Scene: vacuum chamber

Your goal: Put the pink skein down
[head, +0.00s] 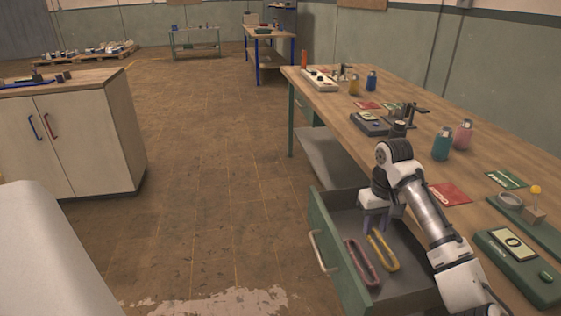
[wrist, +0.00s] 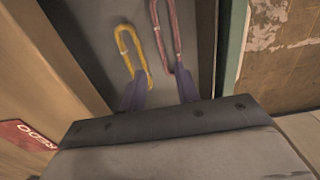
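The pink skein (head: 374,284) is a long loop lying on the floor of the open drawer (head: 419,287); it also shows in the wrist view (wrist: 160,37), its near end close to the right finger. A yellow skein (head: 395,267) lies beside it, to its right in the head view, and it shows on the left in the wrist view (wrist: 140,55). My gripper (head: 375,225) is over the drawer's far part, pointing down. In the wrist view its two fingers (wrist: 160,91) stand apart with grey drawer floor between them. I see nothing gripped.
The drawer's green front (head: 335,255) with its handle is on the left. The workbench top (head: 405,170) above the drawer holds blue and pink bottles, a red card (head: 450,194), a green scale (head: 520,268) and other items. Open floor lies to the left, before a white cabinet (head: 90,145).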

